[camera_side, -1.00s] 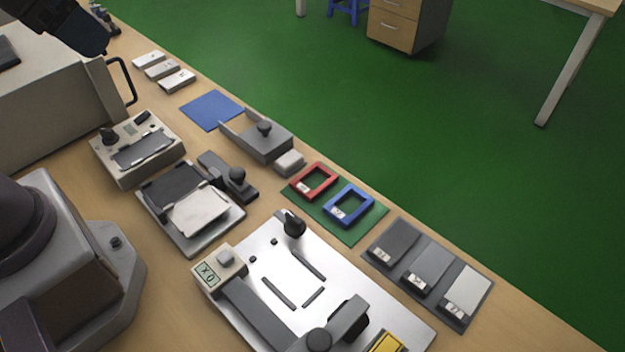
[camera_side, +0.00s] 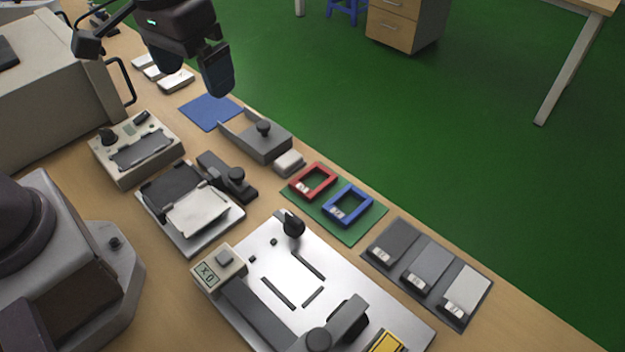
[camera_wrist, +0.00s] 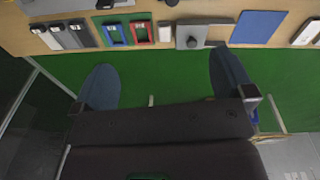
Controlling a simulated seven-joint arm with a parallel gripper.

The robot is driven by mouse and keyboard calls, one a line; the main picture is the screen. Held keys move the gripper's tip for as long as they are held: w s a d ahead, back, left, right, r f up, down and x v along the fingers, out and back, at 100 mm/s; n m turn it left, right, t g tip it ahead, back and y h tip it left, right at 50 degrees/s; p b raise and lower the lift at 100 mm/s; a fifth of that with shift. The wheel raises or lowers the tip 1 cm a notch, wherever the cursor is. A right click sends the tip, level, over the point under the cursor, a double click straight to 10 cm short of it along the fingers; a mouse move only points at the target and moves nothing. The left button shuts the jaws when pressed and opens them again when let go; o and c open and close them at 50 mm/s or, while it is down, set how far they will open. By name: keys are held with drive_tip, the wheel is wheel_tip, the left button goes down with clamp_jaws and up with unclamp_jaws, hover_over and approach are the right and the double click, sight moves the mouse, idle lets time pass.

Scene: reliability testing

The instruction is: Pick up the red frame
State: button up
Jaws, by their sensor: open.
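The red frame (camera_side: 313,179) is a small square ring with a white label, lying on a green mat (camera_side: 349,236) beside a blue frame (camera_side: 348,206). In the wrist view the red frame (camera_wrist: 141,32) is near the top, just right of the blue frame (camera_wrist: 115,34). My gripper (camera_side: 192,85) is in the air at the upper left of the side view, above and left of the red frame and apart from it. In the wrist view the fingers of my gripper (camera_wrist: 158,80) are spread wide with nothing between them.
A grey holder with a black knob (camera_side: 263,140) and a small white block (camera_side: 289,162) stand beside the mat. A metal plate fixture (camera_side: 270,262) and a tray of grey and white slabs (camera_side: 428,275) are nearby. A blue sheet (camera_side: 211,111) lies farther left.

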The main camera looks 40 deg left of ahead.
drive_tip(key=w+d+f+n+g, duration=0.1)
drive_tip(key=w+d+f+n, duration=0.2)
drive_tip(key=w+f+n, duration=0.3)
drive_tip(key=w+d+f+n+g, duration=0.1)
drive_tip(key=w+d+f+n, duration=0.25)
drive_tip(key=f, duration=0.45)
drive_tip(key=n+t, duration=0.1)
drive_tip(key=n, duration=0.6)
hover_over(315, 185)
wheel_tip(315, 185, down, 7)
drive_tip(key=shift+s+a+r, duration=0.1)
drive_tip(key=shift+s, duration=0.05)
drive_tip(key=shift+f, duration=3.1)
drive_tip(key=shift+w, duration=0.2)
drive_tip(key=shift+c, duration=0.2)
drive_tip(key=c, duration=0.7)
